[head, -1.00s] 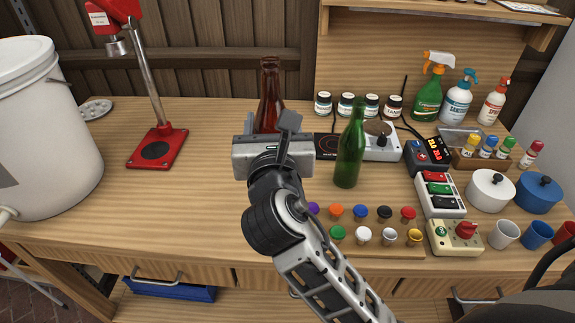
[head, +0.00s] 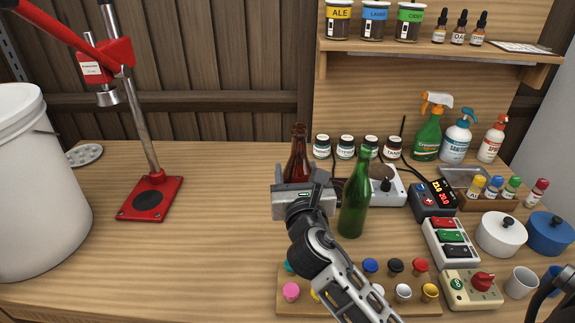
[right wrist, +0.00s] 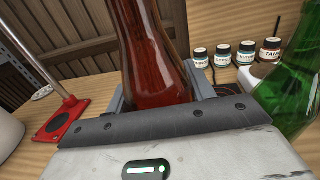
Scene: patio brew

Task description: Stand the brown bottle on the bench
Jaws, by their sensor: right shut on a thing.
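The brown bottle (head: 298,150) stands upright behind my right gripper (head: 304,190) in the head view, with its lower part hidden. In the right wrist view the brown bottle (right wrist: 155,60) is between the two fingers, and my right gripper (right wrist: 155,98) is shut on it. Whether its base touches the bench (head: 215,215) is hidden in both views. My left gripper is not in view.
A green bottle (head: 356,195) stands close to the right of my right gripper. A red capping stand (head: 150,198) and a white bucket (head: 38,190) are at the left. A rack of coloured caps (head: 430,308) lies in front. The bench left of the bottle is clear.

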